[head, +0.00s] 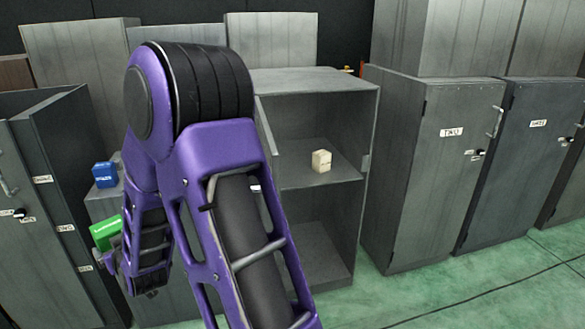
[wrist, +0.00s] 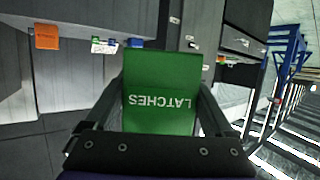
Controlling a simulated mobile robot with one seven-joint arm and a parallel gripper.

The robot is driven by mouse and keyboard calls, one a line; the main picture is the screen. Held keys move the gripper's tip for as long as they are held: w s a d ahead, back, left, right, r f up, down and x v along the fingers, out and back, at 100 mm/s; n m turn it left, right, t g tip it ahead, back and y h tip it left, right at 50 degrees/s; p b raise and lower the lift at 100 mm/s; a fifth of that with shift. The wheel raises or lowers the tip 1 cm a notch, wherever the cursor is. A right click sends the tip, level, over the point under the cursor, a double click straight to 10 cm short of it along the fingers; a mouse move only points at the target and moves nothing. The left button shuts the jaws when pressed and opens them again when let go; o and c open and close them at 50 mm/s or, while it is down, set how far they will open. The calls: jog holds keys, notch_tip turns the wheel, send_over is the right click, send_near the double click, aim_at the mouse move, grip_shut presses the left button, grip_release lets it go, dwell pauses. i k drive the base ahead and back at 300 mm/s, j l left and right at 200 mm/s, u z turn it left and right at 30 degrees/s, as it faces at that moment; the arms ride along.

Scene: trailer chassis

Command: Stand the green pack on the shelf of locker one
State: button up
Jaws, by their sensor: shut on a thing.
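The green pack (head: 105,233) is at the lower left of the head view, held in my gripper (head: 117,256). In the wrist view the green pack (wrist: 160,75) fills the space between the two fingers, with the word LATCHES upside down on it. My gripper (wrist: 160,100) is shut on it. An open grey locker (head: 318,78) stands at the middle of the head view, left of the locker marked TWO (head: 440,175). Its own number does not show. Its shelf (head: 335,172) bears a small cream box; my arm hides the locker's left part.
The cream box (head: 321,160) takes part of the shelf, with bare shelf around it. A blue pack (head: 105,174) stands on a grey surface at left, near my arm. Dark lockers (head: 50,200) stand at far left. An orange box (wrist: 47,37) shows in the wrist view.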

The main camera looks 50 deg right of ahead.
aim_at(295, 173)
jog(key=k+l, duration=0.15)
jog(key=l, duration=0.15)
jog(key=k+l, duration=0.15)
jog(key=k+l+u, duration=0.15)
jog(key=l, duration=0.3)
jog(key=k+l+u, duration=0.2)
jog(key=l, duration=0.25)
jog(key=k+l+u, duration=0.15)
jog(key=k+l, duration=0.2)
jog(key=l+z, duration=0.1)
jog(key=l, duration=0.45)
jog(key=i+l+z, duration=0.2)
jog(key=i+z, duration=0.25)
jog(key=i+l+z, duration=0.15)
jog(key=i+z, duration=0.15)
jog(key=z, duration=0.2)
jog(key=i+j+z, duration=0.1)
jog(key=i+z, duration=0.35)
jog(key=i+l+u, duration=0.1)
jog(key=u, duration=0.15)
jog(key=i+l+u, duration=0.25)
jog(key=k+j, duration=0.1)
